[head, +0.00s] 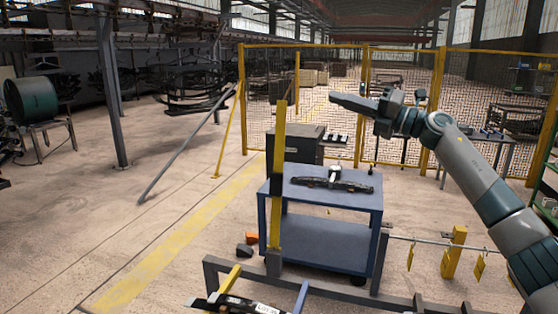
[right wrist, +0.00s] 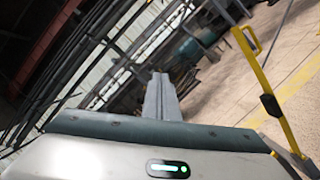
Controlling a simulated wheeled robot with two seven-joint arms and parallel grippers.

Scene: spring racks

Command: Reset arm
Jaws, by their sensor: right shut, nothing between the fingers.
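My right arm comes in from the right in the head view. It is raised and stretched toward the left. My right gripper (head: 337,99) is in the air above and beyond the blue cart (head: 330,199), clear of it. Its fingers are shut together with nothing between them. The shut fingers also show in the right wrist view (right wrist: 160,80), pointing toward the building's wall and roof. My left gripper is not in view.
A dark part (head: 332,184) lies on the cart's top. A dark cabinet (head: 294,145) stands behind the cart, before a yellow mesh fence (head: 400,100). A rack with a yellow post (head: 278,180) stands in front. Open floor lies to the left.

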